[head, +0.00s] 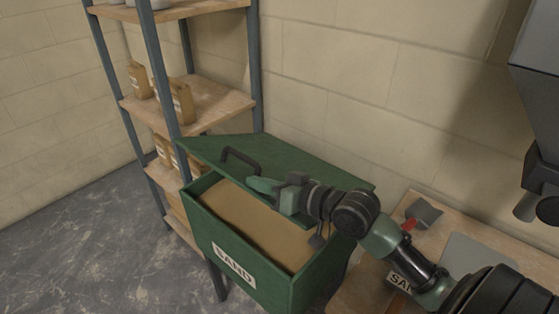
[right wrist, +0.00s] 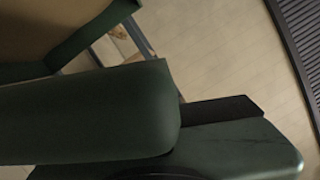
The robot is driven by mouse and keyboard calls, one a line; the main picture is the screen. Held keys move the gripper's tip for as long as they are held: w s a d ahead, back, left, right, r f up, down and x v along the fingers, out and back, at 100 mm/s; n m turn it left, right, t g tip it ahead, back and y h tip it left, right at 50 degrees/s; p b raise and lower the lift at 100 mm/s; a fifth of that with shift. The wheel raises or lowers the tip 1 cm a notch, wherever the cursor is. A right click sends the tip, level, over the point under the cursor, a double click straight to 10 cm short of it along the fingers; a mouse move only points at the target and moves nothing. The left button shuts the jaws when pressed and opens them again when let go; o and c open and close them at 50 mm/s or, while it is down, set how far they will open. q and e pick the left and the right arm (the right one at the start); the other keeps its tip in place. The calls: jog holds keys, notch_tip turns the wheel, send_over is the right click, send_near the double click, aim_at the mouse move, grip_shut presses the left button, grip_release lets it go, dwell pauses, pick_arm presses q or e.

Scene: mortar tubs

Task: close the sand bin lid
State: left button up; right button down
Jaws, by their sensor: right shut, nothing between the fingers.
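The green sand bin (head: 262,262) stands open in the head view, with a SAND label on its front and tan sand (head: 250,222) inside. Its green lid (head: 296,157) is open at the back, with a black handle (head: 240,158) near its left end. My right gripper (head: 262,187) is shut and empty over the bin opening, just in front of the lid and right of the handle. Whether it touches the lid is unclear. In the right wrist view the dark green fingers (right wrist: 178,125) fill the lower part, and a green edge (right wrist: 95,35) shows upper left. My left gripper is out of view.
A shelf rack (head: 205,103) with paper bags stands left of the bin, close to it. A wooden bench (head: 352,289) with a red-handled scoop (head: 424,212) is at the right. A block wall (head: 350,80) stands behind. A grey machine (head: 540,75) hangs upper right.

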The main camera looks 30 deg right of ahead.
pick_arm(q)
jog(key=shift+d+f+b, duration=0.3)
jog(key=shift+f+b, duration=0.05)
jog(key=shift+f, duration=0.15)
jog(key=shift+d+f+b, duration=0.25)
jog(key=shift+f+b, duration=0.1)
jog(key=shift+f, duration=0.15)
pick_arm(e)
notch_tip(320, 180, down, 7)
jog(key=a, duration=0.2)
jog(key=shift+a, duration=0.2)
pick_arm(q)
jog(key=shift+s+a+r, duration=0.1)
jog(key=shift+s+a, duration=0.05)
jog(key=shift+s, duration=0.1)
pick_arm(e)
jog(key=shift+r, duration=0.1)
